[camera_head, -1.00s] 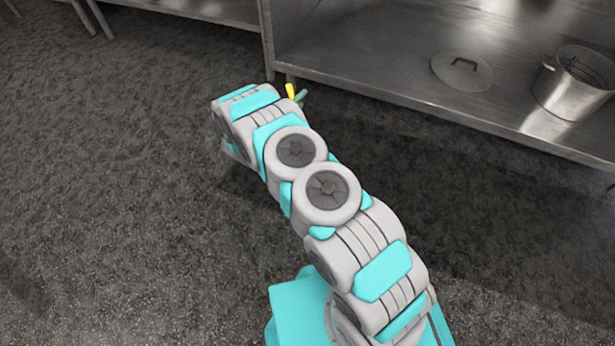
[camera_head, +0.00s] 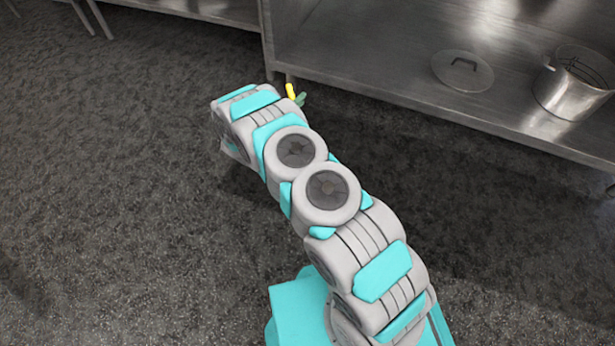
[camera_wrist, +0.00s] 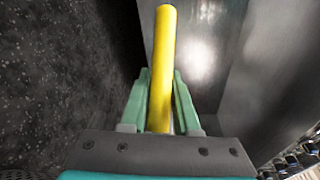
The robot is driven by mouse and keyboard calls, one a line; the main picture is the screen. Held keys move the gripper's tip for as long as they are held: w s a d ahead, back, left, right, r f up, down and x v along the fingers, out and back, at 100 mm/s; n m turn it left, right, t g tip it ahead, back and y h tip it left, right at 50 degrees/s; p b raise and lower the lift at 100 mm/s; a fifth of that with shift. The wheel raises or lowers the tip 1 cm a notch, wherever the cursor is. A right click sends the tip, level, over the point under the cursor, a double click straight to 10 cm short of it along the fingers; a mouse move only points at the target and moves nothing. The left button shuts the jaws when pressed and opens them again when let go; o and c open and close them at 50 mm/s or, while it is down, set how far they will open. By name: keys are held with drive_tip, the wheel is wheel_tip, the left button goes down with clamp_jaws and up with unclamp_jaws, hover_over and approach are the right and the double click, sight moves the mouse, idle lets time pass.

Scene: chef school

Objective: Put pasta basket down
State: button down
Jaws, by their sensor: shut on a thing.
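My gripper (camera_wrist: 160,110) has two green fingers shut on a yellow handle (camera_wrist: 164,50). The handle stands up lengthwise between the fingers in the wrist view. In the head view only the yellow tip (camera_head: 290,91) and a bit of green finger show beyond the end of my arm, near the front edge of the steel shelf.
A low steel shelf (camera_head: 360,60) runs along the back right. On it a steel pot (camera_head: 568,98) with dark wire-like shapes inside stands at the right, and a round lid (camera_head: 480,78) lies left of it. The dark speckled floor (camera_head: 110,200) is clear at left.

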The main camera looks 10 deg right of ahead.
idle(0.9)
drive_tip(key=s+d+r, duration=0.2)
drive_tip(key=s+r, duration=0.1)
drive_tip(key=s, duration=0.5)
drive_tip(key=s+d+r, duration=0.2)
drive_tip(key=s+d, duration=0.1)
drive_tip(key=s, duration=0.4)
drive_tip(key=w+a+r+n+t+y+p, duration=0.2)
drive_tip(key=w+a+r, duration=0.2)
drive_tip(key=r, duration=0.5)
drive_tip(key=w+a+r+n+t+y+p, duration=0.1)
drive_tip(key=w+a+r+y+p, duration=0.2)
drive_tip(key=r, duration=0.6)
wheel_tip(320, 180, up, 22)
drive_tip(key=s+n+t+y+p, duration=0.1)
drive_tip(key=n+y+p, duration=0.1)
drive_tip(key=shift+s, duration=0.15)
drive_tip(key=shift+r, duration=0.1)
